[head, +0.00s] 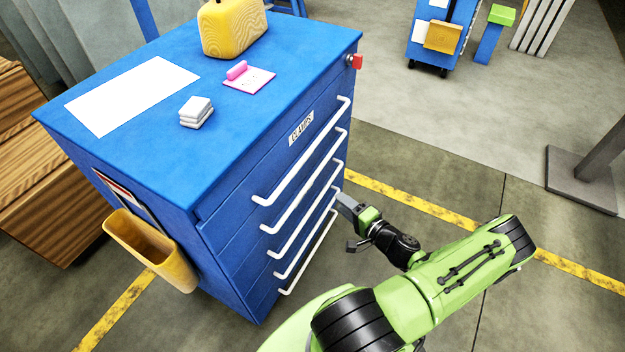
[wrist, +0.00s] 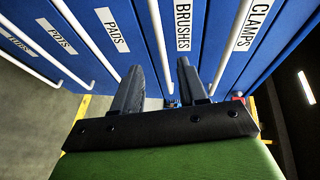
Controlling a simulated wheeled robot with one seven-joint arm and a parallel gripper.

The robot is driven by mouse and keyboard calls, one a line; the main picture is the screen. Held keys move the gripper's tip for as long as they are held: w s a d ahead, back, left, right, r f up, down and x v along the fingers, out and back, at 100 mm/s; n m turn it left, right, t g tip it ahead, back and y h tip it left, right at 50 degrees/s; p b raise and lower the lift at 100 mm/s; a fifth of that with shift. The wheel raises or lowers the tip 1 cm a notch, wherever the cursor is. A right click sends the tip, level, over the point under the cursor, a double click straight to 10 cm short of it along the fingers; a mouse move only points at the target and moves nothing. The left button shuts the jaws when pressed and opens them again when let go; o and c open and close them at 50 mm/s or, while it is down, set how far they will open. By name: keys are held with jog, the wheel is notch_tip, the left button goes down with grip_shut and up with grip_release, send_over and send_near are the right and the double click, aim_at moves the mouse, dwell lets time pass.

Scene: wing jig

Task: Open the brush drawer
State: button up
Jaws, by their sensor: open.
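The blue cabinet (head: 222,190) has several drawers with white bar handles, and all look shut. The brush drawer (wrist: 184,22) bears the label BRUSHES in the wrist view, between the PADS and CLAMPS drawers. Its white handle (wrist: 158,42) runs toward the gap between my fingers. In the head view the brush drawer handle (head: 310,180) is the second from the top. My gripper (wrist: 160,80) is open, with one finger on each side of that handle's line. Whether the fingers touch the handle cannot be told. In the head view my gripper (head: 344,201) is at the handles' right ends.
The clamps handle (wrist: 232,42) and pads handle (wrist: 92,45) lie on either side of my fingers. A yellow bin (head: 150,250) hangs on the cabinet's left side. A yellow container (head: 232,30) and small items stand on top.

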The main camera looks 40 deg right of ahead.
aim_at(312, 177)
jog(key=w+f, duration=0.1)
jog(key=w, duration=0.4)
jog(key=w+f+b, duration=0.1)
jog(key=w, duration=0.4)
jog(key=w+d+f+b, duration=0.1)
jog(key=w, duration=0.4)
jog(key=shift+w, duration=0.3)
grip_shut()
